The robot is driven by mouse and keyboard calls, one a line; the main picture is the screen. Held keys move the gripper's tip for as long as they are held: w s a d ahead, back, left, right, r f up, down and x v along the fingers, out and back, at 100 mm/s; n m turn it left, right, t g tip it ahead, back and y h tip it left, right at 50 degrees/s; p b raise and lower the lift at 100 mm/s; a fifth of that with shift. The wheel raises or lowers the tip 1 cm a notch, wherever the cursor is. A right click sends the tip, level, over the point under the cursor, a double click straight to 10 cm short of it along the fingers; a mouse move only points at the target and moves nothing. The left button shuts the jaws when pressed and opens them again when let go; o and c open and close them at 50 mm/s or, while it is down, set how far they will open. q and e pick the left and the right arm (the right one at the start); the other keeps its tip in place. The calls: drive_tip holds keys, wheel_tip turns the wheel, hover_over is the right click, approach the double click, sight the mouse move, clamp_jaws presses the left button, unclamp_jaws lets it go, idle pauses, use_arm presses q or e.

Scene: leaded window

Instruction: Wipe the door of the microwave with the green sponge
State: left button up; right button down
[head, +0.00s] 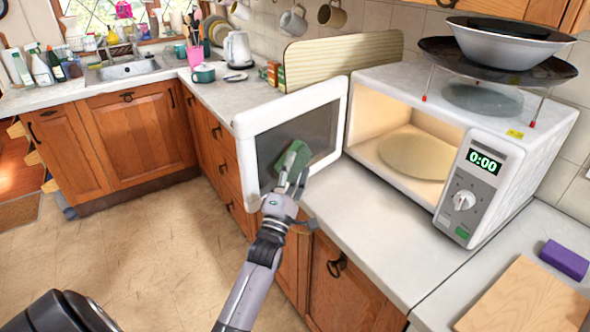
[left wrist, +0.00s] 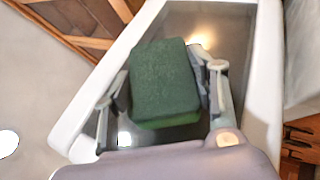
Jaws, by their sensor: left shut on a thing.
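The white microwave (head: 507,122) stands on the counter with its door (head: 335,95) swung wide open to the left. My left gripper (head: 290,180) is shut on the green sponge (head: 294,158) in front of the door's dark window. In the left wrist view, the green sponge (left wrist: 164,82) sits between the two fingers, with the door's window and white frame (left wrist: 268,70) behind it. The sponge overlaps the window in both views; I cannot tell for certain whether it is touching. My right gripper is not in view.
A purple block (head: 564,260) and a wooden board (head: 525,300) lie at the right. A kettle (head: 238,50) and mug (head: 203,74) stand behind the door. The counter before the microwave (head: 375,225) is clear.

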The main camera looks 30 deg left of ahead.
use_arm(q)
drive_tip(key=shift+w+a+b, duration=0.2)
drive_tip(key=shift+a+b, duration=0.05)
drive_tip(key=shift+a, duration=0.9)
drive_tip(key=shift+w+a+b, duration=0.2)
drive_tip(key=shift+a, duration=0.9)
idle(0.5)
drive_tip(key=w+b, duration=0.2)
drive_tip(key=w, duration=0.2)
drive_tip(key=shift+d, duration=0.15)
drive_tip(key=s+p, duration=0.1)
drive_tip(key=s+a, duration=0.1)
drive_tip(key=s, duration=0.1)
drive_tip(key=shift+s+p, duration=0.15)
drive_tip(key=shift+p, duration=0.25)
drive_tip(key=shift+s+a, duration=0.1)
drive_tip(key=shift+s, duration=0.15)
